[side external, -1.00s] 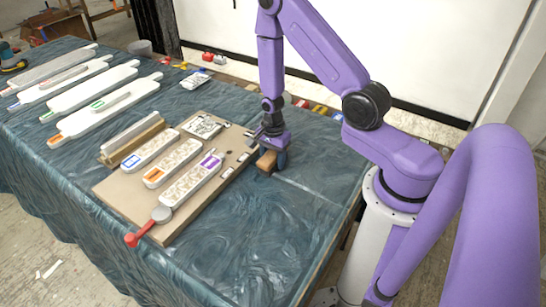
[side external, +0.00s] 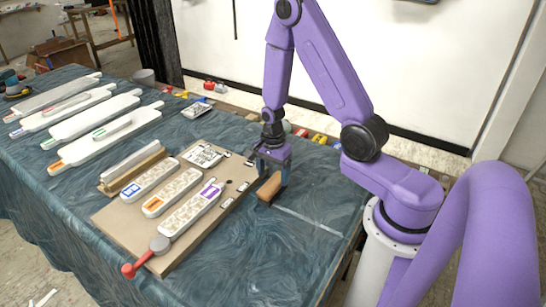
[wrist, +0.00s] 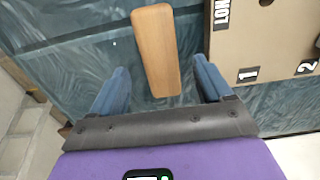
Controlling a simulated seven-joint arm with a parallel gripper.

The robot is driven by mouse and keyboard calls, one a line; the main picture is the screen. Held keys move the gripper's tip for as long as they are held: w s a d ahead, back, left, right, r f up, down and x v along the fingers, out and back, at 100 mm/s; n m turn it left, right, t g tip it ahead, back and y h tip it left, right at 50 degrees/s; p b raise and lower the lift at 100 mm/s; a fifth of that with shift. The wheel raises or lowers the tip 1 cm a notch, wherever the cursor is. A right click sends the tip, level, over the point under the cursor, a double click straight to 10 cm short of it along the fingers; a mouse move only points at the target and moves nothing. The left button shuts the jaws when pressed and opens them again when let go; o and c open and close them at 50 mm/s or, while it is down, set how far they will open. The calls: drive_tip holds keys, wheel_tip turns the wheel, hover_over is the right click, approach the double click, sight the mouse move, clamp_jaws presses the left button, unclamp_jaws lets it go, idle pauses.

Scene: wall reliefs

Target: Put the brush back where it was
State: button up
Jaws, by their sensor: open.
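The brush (side external: 269,188) shows as a rounded wooden bar lying on the dark blue-green cloth, just right of the tan board (side external: 117,224). In the wrist view the brush (wrist: 157,50) lies lengthwise ahead of my gripper (wrist: 158,82), in line with the gap between the fingers. Bare cloth shows on both sides of it, so neither finger appears to touch it. Any bristles are hidden from view. My gripper (side external: 274,172) is open and empty, pointing down over the brush near the board's right edge.
The board carries several pale speckled strips with coloured labels (side external: 190,208) and a red-handled tool (side external: 147,258). Small black-and-white labels, one reading "NOT" (wrist: 222,12), line its edge. Long white pieces (side external: 105,133) lie at the far left. Cloth in front is clear.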

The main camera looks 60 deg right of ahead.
sight(272, 183)
wheel_tip(272, 183, up, 6)
drive_tip(key=shift+f, duration=0.2)
drive_tip(key=s+a+r+n, duration=0.3)
drive_tip(key=a+r+n, duration=0.15)
drive_tip(key=n, duration=0.25)
drive_tip(key=s+a+r+n, duration=0.3)
drive_tip(key=a+n, duration=0.3)
drive_tip(key=n, duration=0.2)
drive_tip(key=s+a+r+n, duration=0.2)
drive_tip(key=s+r+n, duration=0.1)
drive_tip(key=s+n, duration=0.4)
drive_tip(key=s+a+r+n, duration=0.1)
drive_tip(key=s+r+n, duration=0.2)
drive_tip(key=s+n, duration=0.5)
drive_tip(key=shift+s+a+r+n, duration=0.2)
drive_tip(key=shift+a+n, duration=0.1)
drive_tip(key=shift+a, duration=0.1)
